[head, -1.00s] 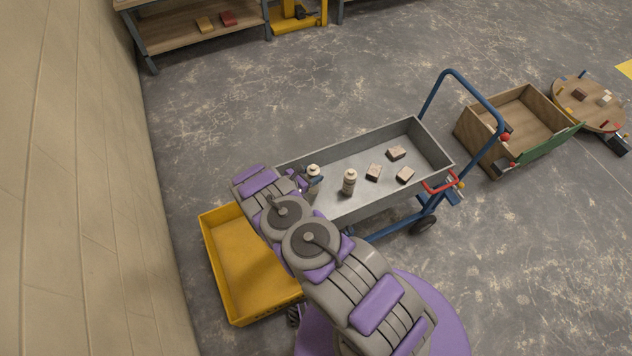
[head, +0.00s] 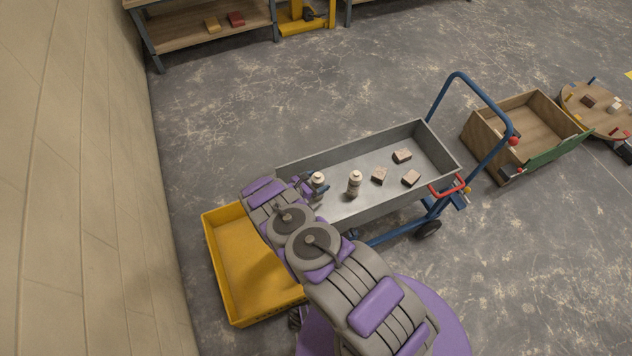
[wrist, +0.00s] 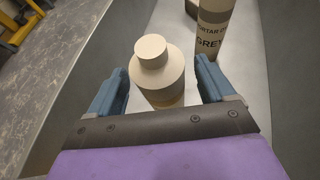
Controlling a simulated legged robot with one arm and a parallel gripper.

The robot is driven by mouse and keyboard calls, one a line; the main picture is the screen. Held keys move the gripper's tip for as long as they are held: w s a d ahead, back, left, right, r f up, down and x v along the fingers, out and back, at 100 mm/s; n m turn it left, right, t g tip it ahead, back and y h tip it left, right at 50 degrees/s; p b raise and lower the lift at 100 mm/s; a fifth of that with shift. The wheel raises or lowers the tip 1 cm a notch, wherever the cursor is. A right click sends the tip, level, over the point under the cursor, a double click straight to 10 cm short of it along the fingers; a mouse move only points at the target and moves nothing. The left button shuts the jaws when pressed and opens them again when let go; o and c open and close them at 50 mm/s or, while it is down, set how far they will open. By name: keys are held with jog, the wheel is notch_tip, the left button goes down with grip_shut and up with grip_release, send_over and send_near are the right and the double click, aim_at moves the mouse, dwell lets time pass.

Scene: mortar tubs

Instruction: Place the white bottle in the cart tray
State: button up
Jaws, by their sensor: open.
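The white bottle (wrist: 160,75) stands between the blue fingers of my open gripper (wrist: 160,82) in the wrist view, with a visible gap on the right side. In the head view the white bottle (head: 318,180) is at the left end of the grey metal cart tray (head: 345,214), upright, its lower part hidden by my gripper (head: 312,190). It appears to be inside the tray; its base contact cannot be seen clearly. A second pale bottle (head: 354,185) with a grey label stands just to the right; its label (wrist: 212,32) shows "GREY" in the wrist view.
Several small pinkish blocks (head: 379,175) lie in the tray's right half. A yellow tub (head: 240,262) sits on the floor by the cart's left end. The cart's blue handle (head: 483,95) and a wooden box (head: 478,142) are to the right. A wall (head: 80,180) stands at left.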

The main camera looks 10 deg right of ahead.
jog(key=p+v, duration=0.2)
jog(key=v, duration=1)
jog(key=shift+p, duration=0.35)
